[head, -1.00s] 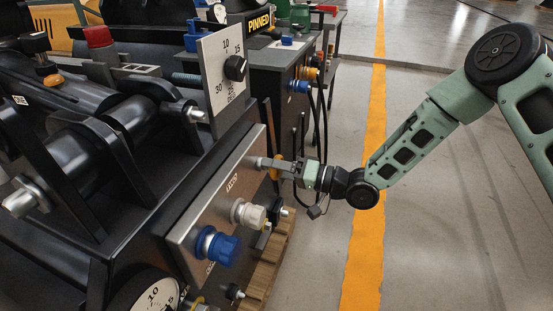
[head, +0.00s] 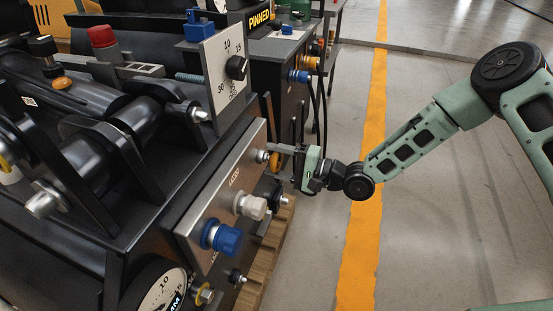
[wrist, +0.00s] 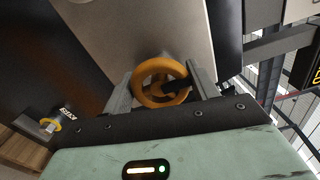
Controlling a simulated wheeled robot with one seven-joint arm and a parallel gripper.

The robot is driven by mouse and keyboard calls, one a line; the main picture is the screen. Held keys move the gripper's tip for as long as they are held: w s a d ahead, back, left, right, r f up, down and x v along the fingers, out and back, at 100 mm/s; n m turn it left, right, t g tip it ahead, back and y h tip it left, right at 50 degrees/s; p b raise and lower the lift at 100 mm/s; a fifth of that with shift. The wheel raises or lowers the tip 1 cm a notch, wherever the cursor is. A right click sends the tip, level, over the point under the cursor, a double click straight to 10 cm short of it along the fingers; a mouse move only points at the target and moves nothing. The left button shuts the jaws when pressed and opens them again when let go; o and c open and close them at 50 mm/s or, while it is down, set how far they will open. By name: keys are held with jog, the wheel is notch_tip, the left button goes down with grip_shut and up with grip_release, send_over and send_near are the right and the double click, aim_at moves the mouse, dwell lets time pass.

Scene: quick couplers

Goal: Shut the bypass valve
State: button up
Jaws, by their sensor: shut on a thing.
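An orange handwheel (wrist: 141,82) with a dark centre is mounted on the grey metal panel (wrist: 120,25), and I take it for the bypass valve. In the head view the handwheel (head: 275,162) is at the panel's far end, partly hidden by my gripper (head: 283,153). In the wrist view my gripper's (wrist: 162,86) two grey fingers stand on the left and right of the wheel and are shut on its rim. I cannot read a label naming the valve.
A white knob (head: 250,206) and a blue knob (head: 222,238) stick out from the same panel, nearer the camera. A white dial plate (head: 226,70) with a black knob stands above. A wooden pallet (head: 262,262) lies below. The floor right of the yellow line is clear.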

dwell(0.6)
jog(key=o, duration=1)
jog(key=shift+d, duration=0.1)
jog(key=p+v, duration=0.1)
jog(key=v, duration=1.6)
jog(key=shift+s+d, duration=0.1)
jog(key=shift+d, duration=0.05)
